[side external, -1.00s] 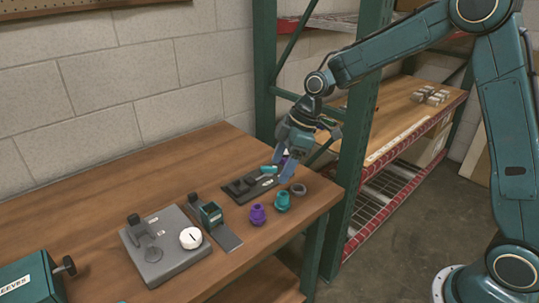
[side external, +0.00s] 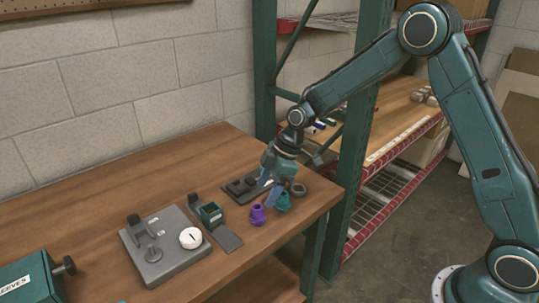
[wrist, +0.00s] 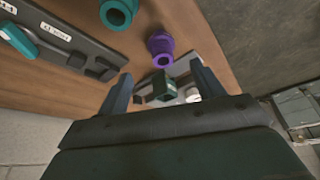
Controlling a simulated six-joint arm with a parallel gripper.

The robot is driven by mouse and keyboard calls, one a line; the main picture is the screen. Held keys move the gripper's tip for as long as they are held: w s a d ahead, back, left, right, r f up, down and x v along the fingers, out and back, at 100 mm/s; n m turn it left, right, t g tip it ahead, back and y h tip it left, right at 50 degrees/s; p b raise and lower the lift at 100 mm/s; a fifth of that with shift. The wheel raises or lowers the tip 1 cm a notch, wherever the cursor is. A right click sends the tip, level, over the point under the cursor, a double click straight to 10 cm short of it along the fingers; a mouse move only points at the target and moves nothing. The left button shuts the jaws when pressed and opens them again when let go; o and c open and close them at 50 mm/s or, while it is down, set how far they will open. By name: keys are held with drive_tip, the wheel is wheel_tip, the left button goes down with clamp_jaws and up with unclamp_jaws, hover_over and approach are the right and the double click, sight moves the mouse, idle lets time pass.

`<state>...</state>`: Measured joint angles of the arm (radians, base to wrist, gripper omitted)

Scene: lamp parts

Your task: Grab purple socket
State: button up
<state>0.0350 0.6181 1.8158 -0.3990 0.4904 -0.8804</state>
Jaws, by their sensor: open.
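The purple socket (side external: 257,214) stands on the wooden table near its front right part. It also shows in the wrist view (wrist: 160,47), ahead of the fingers and near the middle. A teal socket (side external: 282,202) stands just to its right, partly hidden by my gripper; in the wrist view it (wrist: 117,13) is at the top. My gripper (side external: 270,192) is open and empty, low over the table beside the purple and teal sockets. Its two fingers (wrist: 163,85) are spread apart in the wrist view, with nothing held between them.
A grey ring (side external: 298,189) lies right of the teal socket. A dark labelled holder (side external: 236,189) lies behind. A grey plate with a green block (side external: 211,215) and a grey fixture (side external: 166,249) with a white round part stand left. The shelf's green post (side external: 352,150) rises close at the right.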

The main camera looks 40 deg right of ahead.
sight(258, 211)
drive_tip(key=shift+x, duration=1.5)
drive_tip(key=shift+s+x, duration=0.2)
drive_tip(key=shift+x, duration=2.4)
drive_tip(key=shift+c, duration=0.2)
drive_tip(key=c, duration=1)
